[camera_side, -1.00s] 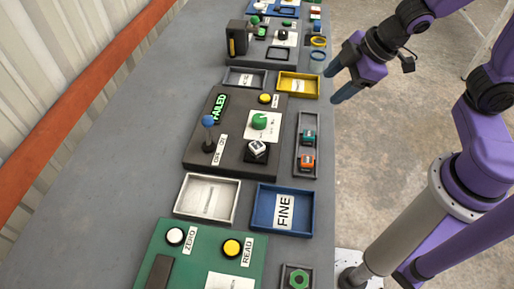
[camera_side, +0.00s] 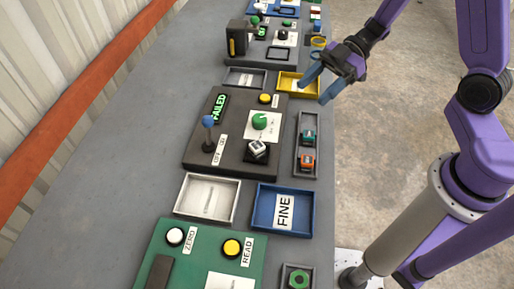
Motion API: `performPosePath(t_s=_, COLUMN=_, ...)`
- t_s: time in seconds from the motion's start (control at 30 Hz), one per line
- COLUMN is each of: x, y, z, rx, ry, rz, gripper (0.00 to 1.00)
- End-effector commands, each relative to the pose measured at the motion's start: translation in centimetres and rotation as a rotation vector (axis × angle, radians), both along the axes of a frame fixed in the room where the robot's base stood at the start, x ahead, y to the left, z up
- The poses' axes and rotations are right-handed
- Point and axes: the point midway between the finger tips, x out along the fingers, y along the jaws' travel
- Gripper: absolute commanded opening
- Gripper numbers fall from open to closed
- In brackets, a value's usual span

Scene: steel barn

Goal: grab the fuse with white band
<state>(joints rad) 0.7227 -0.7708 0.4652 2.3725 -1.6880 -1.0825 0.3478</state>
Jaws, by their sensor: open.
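Two small block-shaped fuses lie in a narrow grey tray: a teal one (camera_side: 309,136) at the far end and an orange one (camera_side: 307,160) nearer. A white-topped block (camera_side: 257,147) sits on a black socket on the dark panel. The pieces are too small to tell which has a white band. My gripper (camera_side: 314,89) is open and empty. Its fingers point down to the left, at the right end of the yellow tray in the picture, beyond the narrow tray. Its height above the table cannot be told.
The table's left side is clear.

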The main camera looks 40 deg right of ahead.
Motion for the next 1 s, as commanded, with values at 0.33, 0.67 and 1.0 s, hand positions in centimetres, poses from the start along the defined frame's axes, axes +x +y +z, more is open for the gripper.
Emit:
performPosePath(t_s=0.33, x=-0.1, y=5.3, z=-2.9, rx=0.000, ry=0.002, rz=0.007, gripper=0.62)
performPosePath(t_s=0.67, x=0.0, y=9.8, z=-5.4, rx=-0.002, ry=0.000, rz=0.004, gripper=0.62)
performPosePath(t_s=1.0, x=0.1, y=12.2, z=-6.9, rx=-0.002, ry=-0.001, rz=0.005, gripper=0.62)
